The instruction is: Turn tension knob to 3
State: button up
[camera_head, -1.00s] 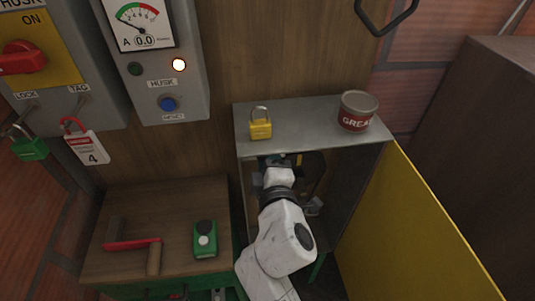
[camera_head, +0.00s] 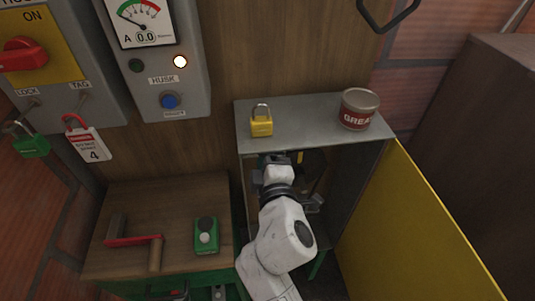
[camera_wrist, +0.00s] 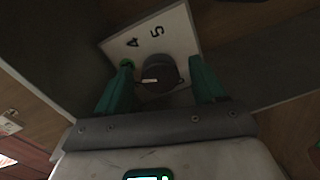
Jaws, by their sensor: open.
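The tension knob (camera_wrist: 160,72) is a dark round knob with a short white mark on its lower left side. It sits on a white dial plate (camera_wrist: 178,38), where the figures 4 and 5 show. Other figures are hidden or out of view, and I cannot tell which number the mark points at. My gripper (camera_wrist: 161,65) is open, with one green finger on each side of the knob and a visible gap to it. In the head view my gripper (camera_head: 272,165) reaches into the open metal cabinet (camera_head: 300,107); the knob is hidden there.
A yellow padlock (camera_head: 261,126) and a grease can (camera_head: 358,110) stand on the cabinet top. The yellow door (camera_head: 410,235) hangs open at right. A wooden bench (camera_head: 180,195) at left holds a red-handled tool (camera_head: 135,240) and a green device (camera_head: 206,238).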

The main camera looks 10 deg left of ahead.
jog(key=shift+s, duration=0.1)
jog(key=b+v, duration=0.1)
jog(key=v, duration=0.9)
jog(key=shift+s, duration=0.3)
